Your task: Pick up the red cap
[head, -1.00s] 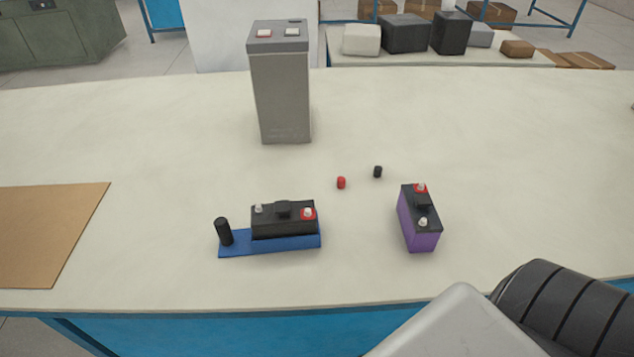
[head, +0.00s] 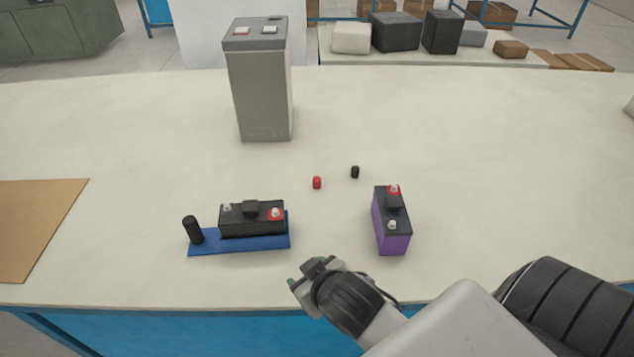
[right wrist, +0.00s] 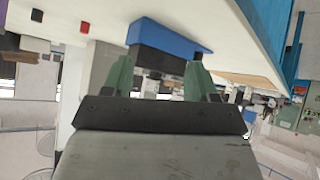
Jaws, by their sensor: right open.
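The small red cap (head: 317,183) stands on the table in the middle of the head view, with a small black cap (head: 355,172) to its right and a little farther back. The red cap also shows near the top left of the right wrist view (right wrist: 85,27). My right gripper (head: 297,281) is over the front of the table, nearer than the red cap and apart from it. Its two green fingers (right wrist: 160,78) are spread with nothing between them; a blue tray and dark battery show beyond them. My left gripper is not in view.
A black battery (head: 250,222) sits on a blue tray (head: 240,246) with a black post (head: 193,230). A purple battery (head: 390,235) stands to the right. A tall grey case (head: 260,95) stands behind. A brown board (head: 35,230) lies at left.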

